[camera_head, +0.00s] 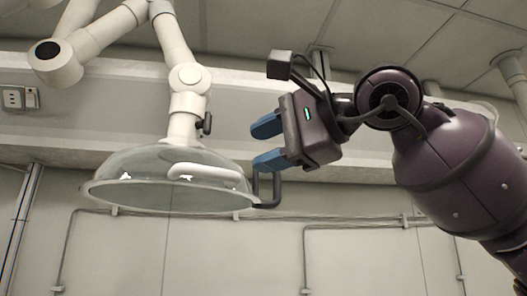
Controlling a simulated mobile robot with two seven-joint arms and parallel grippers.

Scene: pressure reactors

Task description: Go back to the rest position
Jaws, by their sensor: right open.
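My right gripper (265,144) has blue fingers and reaches in from the right, high in the view. Its fingers are apart, with nothing between them, and point left. Just below and left of it hangs a clear domed hood (135,174) with a dark handle (268,204) on its right rim. The lower finger is at the top of the handle in the picture; I cannot tell whether they touch. My left gripper is not in view.
The hood hangs from a white jointed arm (172,40) that comes from the upper left. A pale wall with thin pipes (305,245) and a socket (14,98) is behind. The area below the hood looks clear.

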